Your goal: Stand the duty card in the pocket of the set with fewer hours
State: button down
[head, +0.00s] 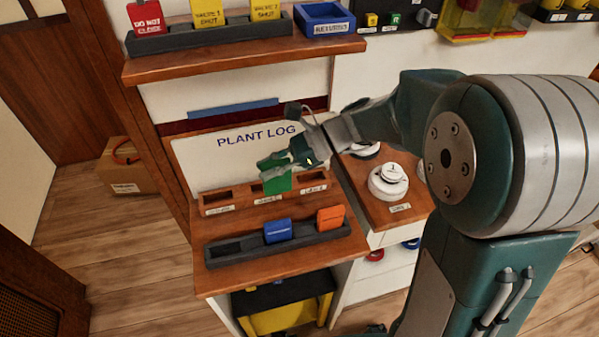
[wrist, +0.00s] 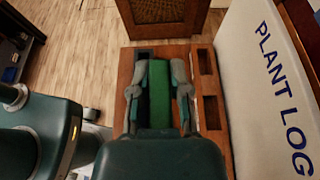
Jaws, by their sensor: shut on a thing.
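My gripper (head: 290,160) is shut on a green card (head: 278,182), whose lettering I cannot read. It shows between both fingers in the wrist view (wrist: 160,95). In the head view the card hangs at the middle pocket of a wooden pocket row (head: 217,203) below the PLANT LOG board (head: 220,155). I cannot tell whether its lower edge is inside the pocket or in front of it. The left and right pockets look empty. Their small labels are too blurred to read, and no hours can be read on the board.
A dark rack (head: 225,253) in front holds a blue card (head: 278,231) and an orange card (head: 330,217), with free slots at left. A white round device (head: 388,180) stands on the wooden top at right. A shelf (head: 240,62) with tags and a blue tray (head: 323,20) is above.

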jog(key=w+d+f, duration=0.2)
jog(key=w+f, duration=0.2)
jog(key=w+d+f, duration=0.3)
jog(key=f, duration=0.1)
jog(key=w+d+f, duration=0.3)
jog(key=w+f, duration=0.1)
jog(key=f, duration=0.1)
jog(key=shift+w+d, duration=0.15)
jog(key=shift+w, duration=0.2)
jog(key=shift+a, duration=0.2)
jog(key=c, duration=0.9)
grip_release()
jog(key=shift+d, duration=0.1)
